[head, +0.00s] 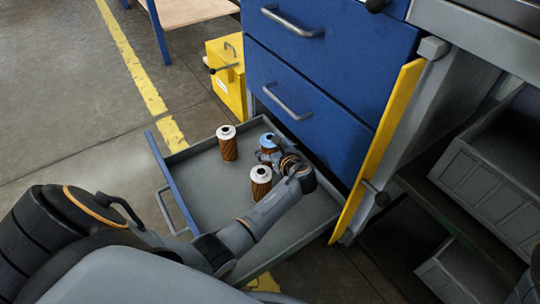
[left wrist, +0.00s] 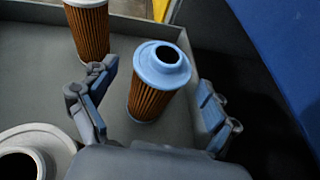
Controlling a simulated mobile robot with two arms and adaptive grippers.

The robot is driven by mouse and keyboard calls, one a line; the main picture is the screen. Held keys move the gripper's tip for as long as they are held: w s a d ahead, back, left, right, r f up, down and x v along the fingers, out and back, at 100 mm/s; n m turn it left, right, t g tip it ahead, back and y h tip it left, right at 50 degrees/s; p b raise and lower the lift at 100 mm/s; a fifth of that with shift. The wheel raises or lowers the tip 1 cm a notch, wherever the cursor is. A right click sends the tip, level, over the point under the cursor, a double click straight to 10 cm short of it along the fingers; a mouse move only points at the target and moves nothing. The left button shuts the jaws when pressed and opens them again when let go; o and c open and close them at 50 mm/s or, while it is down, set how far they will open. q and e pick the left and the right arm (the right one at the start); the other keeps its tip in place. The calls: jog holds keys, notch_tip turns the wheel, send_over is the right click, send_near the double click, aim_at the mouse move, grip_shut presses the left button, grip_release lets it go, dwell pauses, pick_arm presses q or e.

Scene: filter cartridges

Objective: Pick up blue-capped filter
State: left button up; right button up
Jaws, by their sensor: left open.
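The blue-capped filter (head: 267,141) stands upright in the open drawer, partly hidden by my left gripper (head: 279,159) in the head view. In the left wrist view its blue cap with a dark round hole and brown pleated body (left wrist: 150,102) show clearly. My left gripper (left wrist: 157,80) is open, with one finger on each side of this filter. A gap shows between the filter and each finger. My right gripper is not in view.
Two white-capped filters stand in the drawer: one further left (head: 228,149) and one nearer (head: 260,187). The drawer (head: 207,192) has low grey walls. The blue cabinet front (head: 330,75) rises close behind, with a yellow panel (head: 380,150) on its right.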

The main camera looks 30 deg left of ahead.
pick_arm(q)
jog(key=c, duration=1.7)
jog(key=shift+o, duration=0.2)
jog(key=shift+r, duration=0.15)
